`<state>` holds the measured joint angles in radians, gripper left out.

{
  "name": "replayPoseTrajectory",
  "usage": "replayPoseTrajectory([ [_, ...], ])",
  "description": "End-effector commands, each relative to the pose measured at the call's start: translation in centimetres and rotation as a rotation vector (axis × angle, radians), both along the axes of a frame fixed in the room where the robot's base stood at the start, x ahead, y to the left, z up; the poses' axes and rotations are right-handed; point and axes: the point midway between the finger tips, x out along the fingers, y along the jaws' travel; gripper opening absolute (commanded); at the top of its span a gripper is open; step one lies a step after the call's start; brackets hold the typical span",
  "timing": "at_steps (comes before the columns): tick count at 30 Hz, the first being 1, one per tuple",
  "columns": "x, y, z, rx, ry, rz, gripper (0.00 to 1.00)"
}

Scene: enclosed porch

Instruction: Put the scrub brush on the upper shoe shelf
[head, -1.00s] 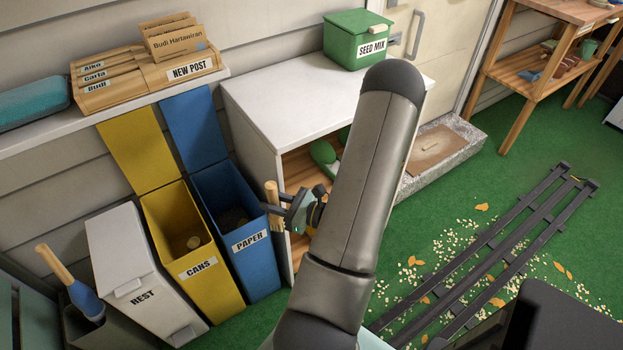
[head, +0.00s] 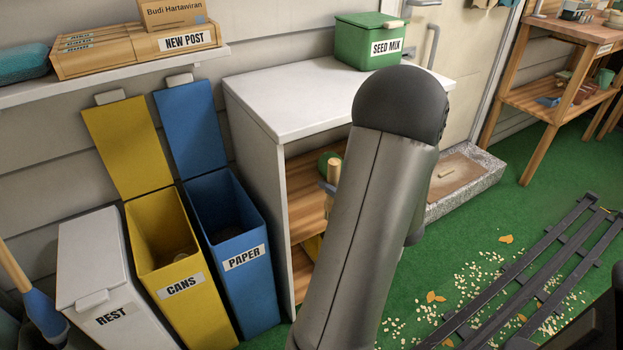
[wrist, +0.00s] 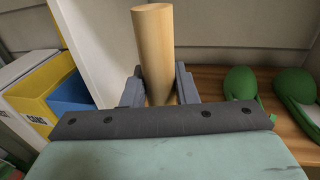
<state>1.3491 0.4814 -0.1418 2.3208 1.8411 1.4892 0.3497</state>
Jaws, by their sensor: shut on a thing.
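My gripper (wrist: 159,92) is shut on the wooden handle of the scrub brush (wrist: 153,40), which stands roughly upright between the two fingers in the wrist view. In the head view the brush's pale wooden end (head: 334,167) shows beside my arm, which hides most of the gripper. The brush is at the open front of the white shoe cabinet, level with the upper shoe shelf (head: 306,212). I cannot tell whether it touches the shelf. Any bristles are hidden.
Green shoes (wrist: 241,83) stand on the wooden shelf to the right of the handle. The cabinet's white side wall (wrist: 100,40) is at left, beside the blue paper bin (head: 238,245) and yellow cans bin (head: 180,285). A green seed mix box (head: 365,45) stands on the cabinet top.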

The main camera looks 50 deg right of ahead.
Motion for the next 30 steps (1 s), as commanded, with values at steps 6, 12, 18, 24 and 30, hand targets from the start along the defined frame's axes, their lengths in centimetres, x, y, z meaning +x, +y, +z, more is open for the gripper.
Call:
replayPoseTrajectory([
  [6,5.6,-2.3,-0.2,-0.002,-0.002,0.005,0.00],
  [12,10.3,-4.4,-0.3,-0.002,-0.002,0.004,0.00],
  [18,13.0,-5.8,-1.1,0.003,0.001,0.000,0.00],
  [24,13.0,-5.7,-2.3,0.000,0.000,0.001,0.00],
  [30,12.9,-5.7,-5.1,0.002,0.001,0.001,0.00],
])
